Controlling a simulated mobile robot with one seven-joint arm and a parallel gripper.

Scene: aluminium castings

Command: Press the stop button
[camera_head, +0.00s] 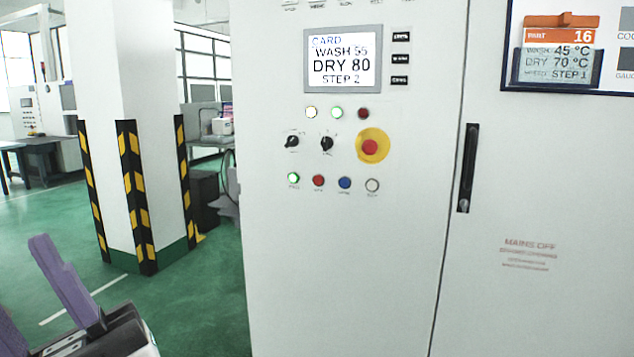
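A light grey control cabinet (340,270) fills the middle. Its lower button row holds a lit green button (293,178), a red button (318,181), a blue button (345,183) and a white button (372,185). Their small labels are too blurred to read surely. Above them at right is a large red mushroom button (370,147) on a yellow round plate (373,158). My gripper (22,275) is at the lower left, well apart from the cabinet. Its two purple fingers stand apart with nothing visible between them; the left one is cut off by the frame edge.
The screen (343,59) reads card, wash 55, dry 80, step 2. Three lamps and two black rotary switches (292,142) sit below it. A black door handle (467,168) and a part 16 card (560,35) are at right. A striped pillar (130,190) stands left; green floor is open before it.

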